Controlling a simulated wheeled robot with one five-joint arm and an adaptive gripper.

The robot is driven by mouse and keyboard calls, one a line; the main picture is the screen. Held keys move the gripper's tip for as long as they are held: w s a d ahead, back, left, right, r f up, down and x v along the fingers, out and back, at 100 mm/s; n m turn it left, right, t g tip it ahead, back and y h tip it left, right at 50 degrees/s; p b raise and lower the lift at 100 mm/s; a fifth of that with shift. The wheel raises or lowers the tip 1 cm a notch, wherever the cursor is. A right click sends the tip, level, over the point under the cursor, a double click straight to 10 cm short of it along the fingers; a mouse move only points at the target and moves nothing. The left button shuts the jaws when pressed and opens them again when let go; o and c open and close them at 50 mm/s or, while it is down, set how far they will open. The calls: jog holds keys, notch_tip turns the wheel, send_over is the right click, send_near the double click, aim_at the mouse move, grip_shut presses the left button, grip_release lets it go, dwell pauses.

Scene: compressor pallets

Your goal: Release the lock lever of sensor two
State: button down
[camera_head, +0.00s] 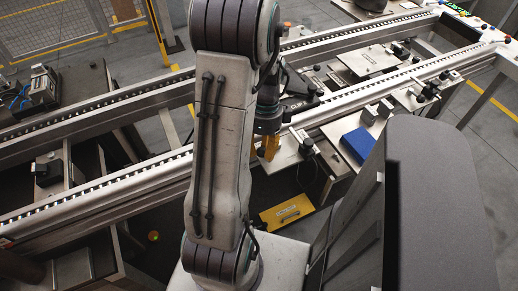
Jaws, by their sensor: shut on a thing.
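My gripper (267,148) points down beside the near rail, at the left edge of a grey plate. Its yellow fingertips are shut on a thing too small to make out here. A small dark sensor-like fitting (306,147) stands on the plate just right of the fingers. Another dark fitting (430,91) stands farther right, by the rail. I cannot tell from this view which one is sensor two. No lock lever can be made out clearly.
Two long roller rails (150,165) cross the view. A blue box (358,145) and small grey blocks (378,111) lie right of my gripper. A yellow labelled panel (287,213) is below. A dark machine part (41,88) stands on a pallet at left. My arm hides the middle.

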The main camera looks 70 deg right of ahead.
jog(key=c, duration=1)
grip_release()
jog(key=shift+o, duration=0.2)
notch_tip(320, 180, up, 12)
jog(key=d, duration=0.2)
jog(key=shift+d, duration=0.15)
jog(key=shift+f, duration=0.1)
jog(key=shift+c, duration=0.5)
